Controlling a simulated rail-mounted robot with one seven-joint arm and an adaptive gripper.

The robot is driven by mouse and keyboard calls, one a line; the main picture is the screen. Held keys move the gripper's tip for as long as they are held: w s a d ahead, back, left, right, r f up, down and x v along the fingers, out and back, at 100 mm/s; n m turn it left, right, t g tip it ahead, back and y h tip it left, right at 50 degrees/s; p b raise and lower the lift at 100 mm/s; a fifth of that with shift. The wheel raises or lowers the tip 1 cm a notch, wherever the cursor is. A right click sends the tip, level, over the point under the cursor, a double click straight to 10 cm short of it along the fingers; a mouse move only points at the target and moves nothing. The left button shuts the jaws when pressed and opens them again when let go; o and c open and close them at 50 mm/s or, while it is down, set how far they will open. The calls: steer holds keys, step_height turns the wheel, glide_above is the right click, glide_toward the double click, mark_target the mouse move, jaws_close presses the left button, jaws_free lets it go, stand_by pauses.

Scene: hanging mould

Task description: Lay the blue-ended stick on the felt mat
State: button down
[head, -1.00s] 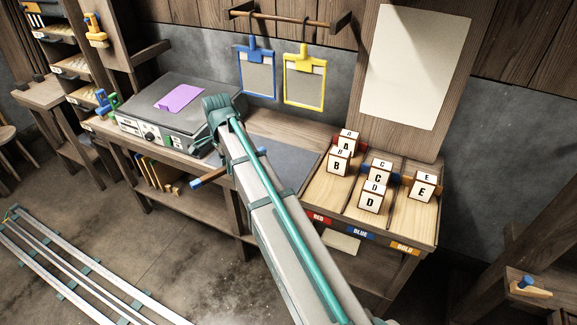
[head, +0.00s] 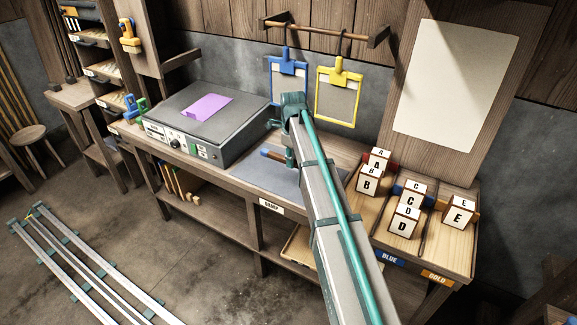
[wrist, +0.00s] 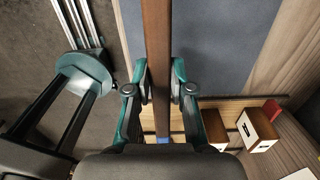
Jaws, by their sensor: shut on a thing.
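The blue-ended stick (head: 275,155) is brown and is held level by my gripper (wrist: 160,92). In the wrist view the stick (wrist: 157,50) runs up the picture between the two teal fingers, which are shut on it. A blue part (wrist: 162,140) shows near the palm. The felt mat (head: 248,178) is a flat grey-blue sheet on the bench; it also shows in the wrist view (wrist: 220,35). In the head view the stick appears over the mat. I cannot tell whether it touches the mat.
A grey device with a purple sheet (head: 207,107) stands left of the mat. Lettered blocks (head: 405,222) sit in a divided tray (head: 455,262) at the right. Blue (head: 288,68) and yellow (head: 339,75) clips hang from a rail behind.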

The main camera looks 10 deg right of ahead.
steer(key=w+f+p, duration=0.1)
steer(key=w+f, duration=0.1)
steer(key=w, duration=0.3)
steer(key=p, duration=0.2)
glide_above(288, 172)
step_height(288, 172, down, 5)
steer(key=shift+s+r, duration=0.1)
steer(key=shift+s, duration=0.05)
steer(key=f, duration=0.1)
steer(key=f+p, duration=0.1)
steer(key=f, duration=0.1)
steer(key=shift+w+f+p, duration=0.2)
steer(key=shift+w+p, duration=0.05)
steer(key=shift+p, duration=0.05)
steer(key=shift+f, duration=0.45)
steer(key=c, duration=1)
jaws_free()
steer(key=shift+r, duration=0.15)
step_height(288, 172, up, 12)
steer(key=b, duration=0.4)
steer(key=shift+r, duration=0.1)
